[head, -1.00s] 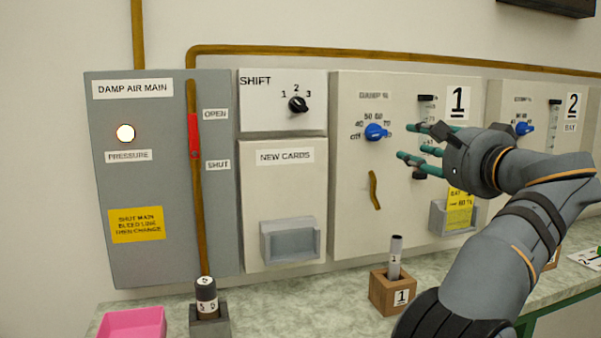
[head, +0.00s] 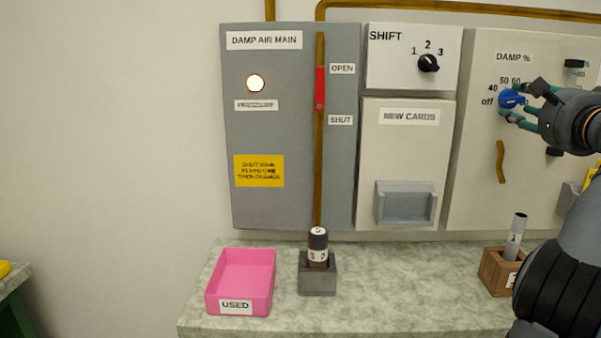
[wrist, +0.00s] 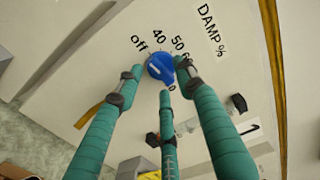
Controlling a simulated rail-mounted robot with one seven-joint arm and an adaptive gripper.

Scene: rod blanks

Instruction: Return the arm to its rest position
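My gripper (head: 518,102) is at the right of the head view, in front of the blue damp knob (head: 510,98) on the DAMP % panel (head: 478,140). My arm comes up from the lower right edge and is partly cut off. In the wrist view, the three green fingers of my gripper (wrist: 160,80) are spread apart around the blue knob (wrist: 160,67). I see nothing held between them. Whether a fingertip touches the knob is unclear. Part of the dial's numbers is hidden behind the fingers.
On the bench stand a pink USED tray (head: 240,282), a grey holder (head: 318,280) with a dark rod (head: 317,250), and a wooden block (head: 495,270) with a grey rod (head: 516,236). A red valve handle (head: 320,88) is on the grey panel. The left wall is bare.

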